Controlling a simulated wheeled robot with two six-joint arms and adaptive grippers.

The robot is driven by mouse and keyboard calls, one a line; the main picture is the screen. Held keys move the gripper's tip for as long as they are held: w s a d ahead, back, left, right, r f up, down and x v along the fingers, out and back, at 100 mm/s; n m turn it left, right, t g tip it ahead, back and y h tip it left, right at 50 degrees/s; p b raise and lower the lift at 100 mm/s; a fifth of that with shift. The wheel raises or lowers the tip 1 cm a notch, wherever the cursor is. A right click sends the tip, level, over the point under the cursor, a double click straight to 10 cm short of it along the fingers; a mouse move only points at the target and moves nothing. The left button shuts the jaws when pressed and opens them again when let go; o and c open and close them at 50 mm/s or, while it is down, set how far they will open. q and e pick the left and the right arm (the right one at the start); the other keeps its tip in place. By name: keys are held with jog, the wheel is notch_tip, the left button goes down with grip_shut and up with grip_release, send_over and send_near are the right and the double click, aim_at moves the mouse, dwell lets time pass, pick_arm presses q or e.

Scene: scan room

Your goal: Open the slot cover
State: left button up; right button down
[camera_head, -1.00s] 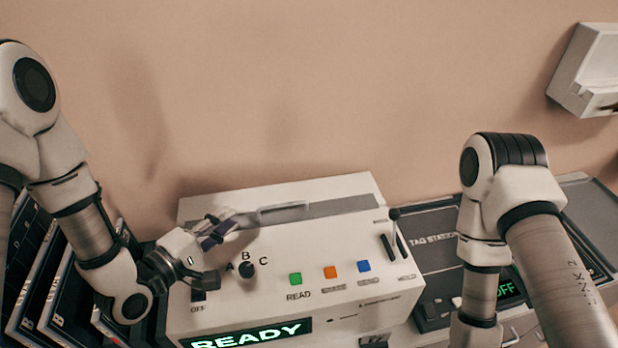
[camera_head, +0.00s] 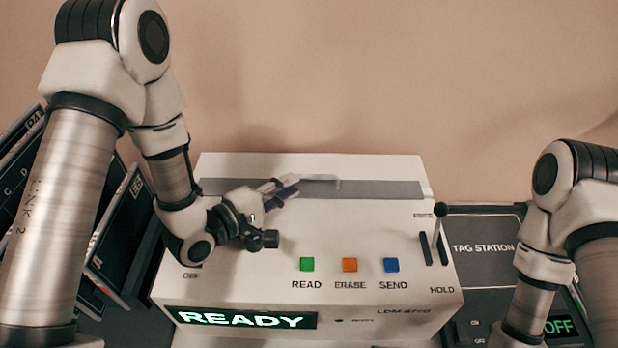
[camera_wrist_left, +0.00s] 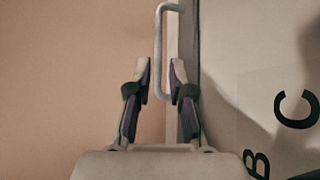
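The slot cover (camera_head: 385,189) is a grey strip along the top rear of the white machine, with a thin pale bar handle (camera_head: 322,178). The cover looks shut, lying in line with the machine top. My left gripper (camera_head: 288,189) is at the handle's left end. In the left wrist view, the handle (camera_wrist_left: 160,45) runs forward between the two fingertips of the left gripper (camera_wrist_left: 160,78). Small gaps show beside the bar, so the fingers look open around it and not clamped. The grey strip (camera_wrist_left: 187,40) lies just right of it. My right gripper is out of view.
The machine front carries green, orange and blue buttons (camera_head: 349,265), a lit READY display (camera_head: 240,319) and a lever (camera_head: 440,211). Black cases (camera_head: 120,232) lean at the left. A dark tag station (camera_head: 482,245) lies at the right. The wall behind is bare.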

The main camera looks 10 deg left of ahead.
aim_at(308, 175)
pick_arm(q)
jog(key=p+x, duration=0.1)
jog(key=x, duration=0.5)
jog(key=shift+d, duration=0.1)
jog(key=shift+s, duration=0.15)
grip_shut()
jog(key=shift+w+a, duration=0.25)
jog(key=shift+w, duration=0.9)
jog(key=shift+w+a, duration=0.3)
jog(key=shift+w, duration=0.8)
jog(key=shift+w+a, duration=0.25)
jog(key=shift+w, duration=0.9)
jog(key=shift+s, duration=0.1)
grip_release()
jog(key=shift+d, duration=0.1)
